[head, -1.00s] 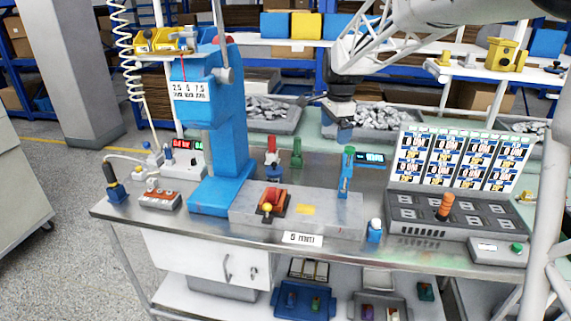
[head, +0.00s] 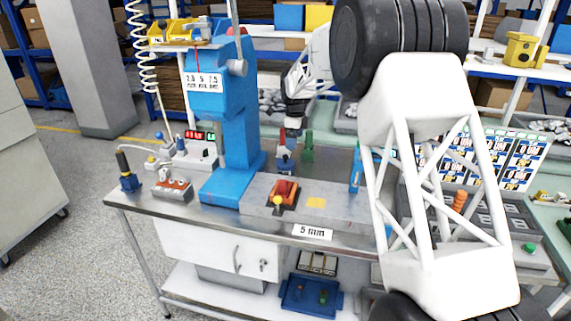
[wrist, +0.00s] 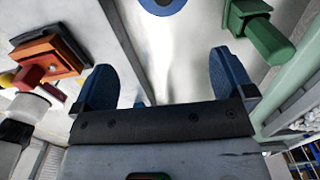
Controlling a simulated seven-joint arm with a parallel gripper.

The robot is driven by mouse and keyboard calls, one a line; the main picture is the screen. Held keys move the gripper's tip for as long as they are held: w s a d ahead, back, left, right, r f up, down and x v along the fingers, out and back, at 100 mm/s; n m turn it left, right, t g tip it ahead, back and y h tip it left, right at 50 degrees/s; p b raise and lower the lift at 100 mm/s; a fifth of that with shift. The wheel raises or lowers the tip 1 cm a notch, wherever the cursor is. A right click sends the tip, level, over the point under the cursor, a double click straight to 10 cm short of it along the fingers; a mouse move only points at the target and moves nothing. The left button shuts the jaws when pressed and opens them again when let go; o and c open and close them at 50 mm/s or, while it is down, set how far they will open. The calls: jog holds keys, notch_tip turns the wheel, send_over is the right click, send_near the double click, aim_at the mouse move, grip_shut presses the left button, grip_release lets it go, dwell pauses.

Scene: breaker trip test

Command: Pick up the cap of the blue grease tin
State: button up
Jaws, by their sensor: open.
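A low round blue container, seemingly the grease tin (head: 285,169), stands behind the grey block on the bench in the head view. My gripper (head: 289,146) hangs over the bench near the tin. In the wrist view my gripper (wrist: 165,82) is open and empty, its two blue fingers well apart. The round top lies beyond the fingers, apart from them. How high the fingers are above it I cannot tell.
A green upright piece (head: 307,147) stands close right of my gripper. A red breaker (head: 284,191) sits on the grey block (head: 333,195) in front. The blue press (head: 237,130) rises at the left. My arm hides the bench's right part.

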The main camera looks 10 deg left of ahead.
aim_at(287, 156)
jog(key=shift+m, duration=0.4)
jog(key=a+f, duration=0.1)
jog(key=w+a+f, duration=0.1)
jog(key=a+f, duration=0.1)
jog(key=shift+w, duration=0.2)
jog(key=shift+d+f, duration=0.1)
jog(key=shift+f, duration=1.2)
jog(key=shift+s+f, duration=0.15)
jog(key=shift+f, duration=2.45)
jog(key=c, duration=1)
